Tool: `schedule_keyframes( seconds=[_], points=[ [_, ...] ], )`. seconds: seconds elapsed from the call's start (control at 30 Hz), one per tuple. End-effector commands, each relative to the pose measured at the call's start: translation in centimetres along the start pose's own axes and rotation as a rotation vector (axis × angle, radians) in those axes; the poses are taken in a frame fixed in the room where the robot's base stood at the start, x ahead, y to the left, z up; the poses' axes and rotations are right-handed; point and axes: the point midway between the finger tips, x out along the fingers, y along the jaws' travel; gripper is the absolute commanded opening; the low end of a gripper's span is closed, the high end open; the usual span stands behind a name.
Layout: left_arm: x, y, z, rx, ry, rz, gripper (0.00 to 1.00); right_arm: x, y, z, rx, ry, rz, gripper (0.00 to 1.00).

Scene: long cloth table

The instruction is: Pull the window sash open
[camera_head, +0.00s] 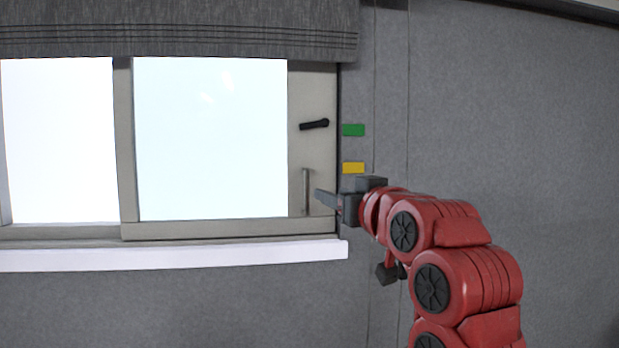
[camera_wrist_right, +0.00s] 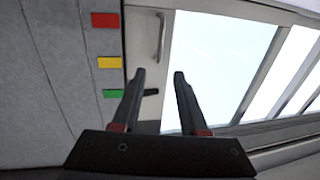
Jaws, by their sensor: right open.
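The window sash (camera_head: 128,150) is a pale frame around a bright pane, its wide right stile up against the wall side of the opening. A vertical grey bar handle (camera_head: 306,191) is on the low part of that stile; it also shows in the wrist view (camera_wrist_right: 162,38). A black lever (camera_head: 314,124) sits above it, lying nearly level. My right gripper (camera_head: 322,196) is just right of the bar handle in the head view. In the wrist view its fingers (camera_wrist_right: 158,72) are apart with nothing held between them. My left gripper is not in view.
Green (camera_head: 353,130) and yellow (camera_head: 353,168) patches are on the grey wall beside the window; a red one (camera_wrist_right: 105,20) shows in the wrist view. A white sill (camera_head: 180,257) runs below. A grey blind (camera_head: 180,30) hangs above.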

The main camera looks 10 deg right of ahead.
Motion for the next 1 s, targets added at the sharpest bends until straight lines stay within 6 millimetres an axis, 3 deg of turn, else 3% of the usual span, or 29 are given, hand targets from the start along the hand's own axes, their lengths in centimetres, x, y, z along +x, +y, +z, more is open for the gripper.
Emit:
schedule_keyframes(
  seconds=[0.3, 0.5, 0.7, 0.97, 1.0],
  points=[
    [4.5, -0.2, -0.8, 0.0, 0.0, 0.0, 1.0, 7.3, 0.0, -0.4, 0.0, -0.009, -0.001, 0.43],
    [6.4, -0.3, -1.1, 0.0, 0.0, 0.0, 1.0, 10.7, 0.0, -0.4, -0.003, -0.003, 0.001, 0.43],
    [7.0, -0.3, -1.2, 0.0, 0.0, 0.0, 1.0, 12.0, 0.0, -0.2, -0.002, 0.003, 0.0, 0.43],
    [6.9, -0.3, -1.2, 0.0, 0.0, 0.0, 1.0, 12.2, -0.1, 0.0, -0.002, 0.003, 0.0, 0.43],
    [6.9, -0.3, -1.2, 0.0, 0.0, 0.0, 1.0, 12.2, -0.1, 0.0, -0.002, 0.003, 0.0, 0.4]
  ],
)
